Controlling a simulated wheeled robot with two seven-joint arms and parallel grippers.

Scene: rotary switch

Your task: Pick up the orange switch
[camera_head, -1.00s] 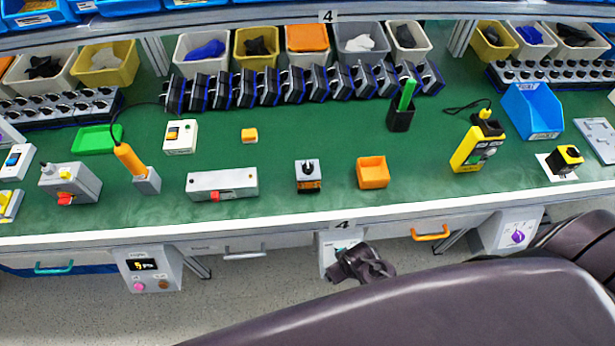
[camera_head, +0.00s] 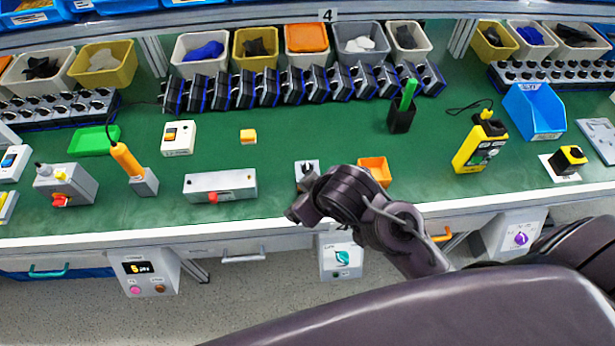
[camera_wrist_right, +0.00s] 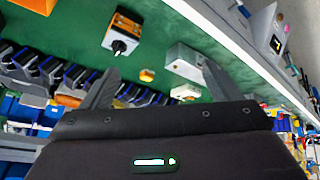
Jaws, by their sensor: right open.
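The orange switch (camera_head: 307,166) is a small box with a black rotary knob on the green worktop, near its front edge. In the head view my right arm hides its front part. In the right wrist view the switch (camera_wrist_right: 122,35) shows its orange side, grey top and black knob, beyond the fingers and left of the middle. My right gripper (camera_wrist_right: 160,80) is open with nothing between its fingers, apart from the switch. In the head view my right gripper (camera_head: 300,208) is over the table's front edge, just in front of the switch. My left gripper is not in view.
An orange bin (camera_head: 374,170) stands just right of the switch. A grey box with a red button (camera_head: 220,186) stands to the left. A small yellow block (camera_head: 248,136) lies farther back. A row of dark blue-edged boxes (camera_head: 293,84) lines the back. Green worktop between them is clear.

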